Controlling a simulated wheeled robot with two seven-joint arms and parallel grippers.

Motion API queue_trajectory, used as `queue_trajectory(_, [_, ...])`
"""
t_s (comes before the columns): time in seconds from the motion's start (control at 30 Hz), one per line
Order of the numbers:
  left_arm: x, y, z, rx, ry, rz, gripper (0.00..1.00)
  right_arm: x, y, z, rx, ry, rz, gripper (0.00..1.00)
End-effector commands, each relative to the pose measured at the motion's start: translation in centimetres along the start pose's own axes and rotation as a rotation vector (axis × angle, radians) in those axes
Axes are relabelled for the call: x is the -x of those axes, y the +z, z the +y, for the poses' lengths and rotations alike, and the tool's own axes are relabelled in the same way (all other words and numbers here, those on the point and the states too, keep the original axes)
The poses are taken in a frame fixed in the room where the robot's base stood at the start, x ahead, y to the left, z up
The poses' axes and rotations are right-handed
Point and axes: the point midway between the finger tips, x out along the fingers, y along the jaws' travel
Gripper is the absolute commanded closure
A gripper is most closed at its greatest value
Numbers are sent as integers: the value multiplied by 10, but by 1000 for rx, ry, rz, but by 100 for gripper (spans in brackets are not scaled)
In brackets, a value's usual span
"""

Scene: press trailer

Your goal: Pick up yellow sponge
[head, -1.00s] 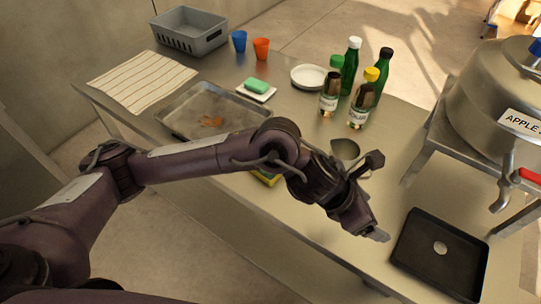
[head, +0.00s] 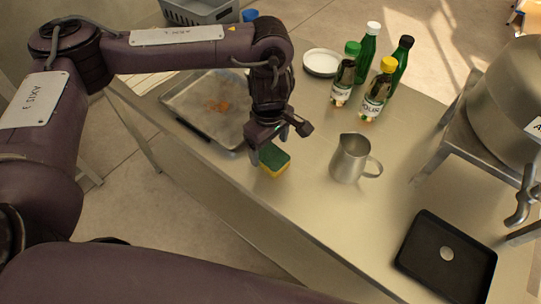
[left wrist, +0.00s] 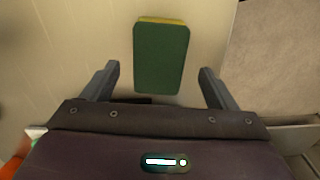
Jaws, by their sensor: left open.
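The yellow sponge (head: 273,161) has a dark green top and lies on the steel table near its front edge, green side up. It also shows in the left wrist view (left wrist: 161,58), ahead of and between the fingers, with a yellow strip along its far edge. My left gripper (head: 270,150) is above the sponge, pointing down, and partly covers it in the head view. In the left wrist view the two fingers (left wrist: 158,85) are wide apart with nothing between them that I can see held. My right gripper is not in view.
A metal pitcher (head: 350,160) stands right of the sponge. A shallow metal tray (head: 185,100) lies to the left. Several bottles, including a yellow-capped one (head: 378,92), stand behind. A black tray (head: 420,262) lies at front right, below a large metal urn (head: 500,100).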

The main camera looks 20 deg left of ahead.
Motion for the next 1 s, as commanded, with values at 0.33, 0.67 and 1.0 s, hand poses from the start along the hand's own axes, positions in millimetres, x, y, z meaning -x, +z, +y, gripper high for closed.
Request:
queue_trajectory(0.33, [-40,2,1,2,-1,-1,20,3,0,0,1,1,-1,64])
queue_trajectory(0.67, [-41,2,2,2,0,0,29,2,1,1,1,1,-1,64])
queue_trajectory(1.0, [-41,2,2,1,0,0,67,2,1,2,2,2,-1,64])
